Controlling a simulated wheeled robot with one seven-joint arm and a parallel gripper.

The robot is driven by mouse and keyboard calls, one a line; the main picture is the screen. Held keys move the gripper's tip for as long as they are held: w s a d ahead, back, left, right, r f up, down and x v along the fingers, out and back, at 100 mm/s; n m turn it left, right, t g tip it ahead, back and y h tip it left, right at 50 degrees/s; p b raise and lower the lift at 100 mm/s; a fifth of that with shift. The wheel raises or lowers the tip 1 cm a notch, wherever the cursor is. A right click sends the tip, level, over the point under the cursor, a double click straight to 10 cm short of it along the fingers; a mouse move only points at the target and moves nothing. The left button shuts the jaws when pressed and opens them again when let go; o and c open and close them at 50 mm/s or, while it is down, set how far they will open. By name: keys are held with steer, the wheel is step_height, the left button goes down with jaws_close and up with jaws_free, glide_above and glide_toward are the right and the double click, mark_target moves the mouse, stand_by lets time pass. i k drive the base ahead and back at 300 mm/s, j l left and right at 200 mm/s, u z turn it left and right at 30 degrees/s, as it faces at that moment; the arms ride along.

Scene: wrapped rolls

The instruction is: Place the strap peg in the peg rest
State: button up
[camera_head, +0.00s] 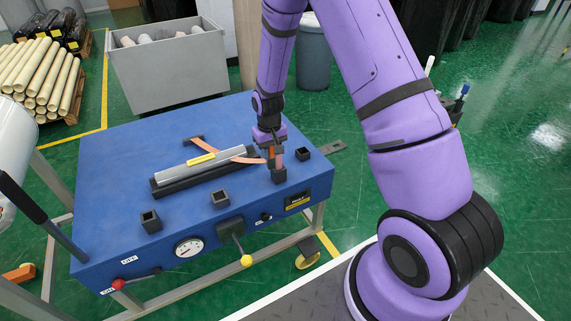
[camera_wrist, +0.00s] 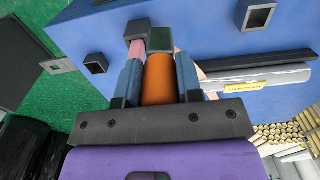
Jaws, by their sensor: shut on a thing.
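My gripper (camera_head: 274,152) points down over the front right part of the blue table. Its fingers are shut on an orange peg (camera_wrist: 159,80) with a dark square end, seen between them in the wrist view. A black square peg rest (camera_head: 278,175) stands directly below; it also shows in the wrist view (camera_wrist: 136,27). A pinkish piece (camera_wrist: 138,58) beside the peg reaches toward this rest; whether it enters the rest I cannot tell. The orange strap (camera_head: 222,152) runs from the gripper across a silver roll (camera_head: 185,170) with a yellow label, lying on a black cradle.
More black square sockets stand on the blue table (camera_head: 110,185): one right of the gripper (camera_head: 304,152) and two to the left (camera_head: 220,198) (camera_head: 150,221). A gauge (camera_head: 188,248) and levers are on the front face. A grey bin (camera_head: 165,75) stands behind.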

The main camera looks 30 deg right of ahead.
mark_target(302, 156)
steer(key=i+j+z, duration=0.15)
steer(key=j, duration=0.2)
steer(key=i+j+z, duration=0.6)
steer(key=i+l, duration=0.05)
steer(key=i, duration=0.1)
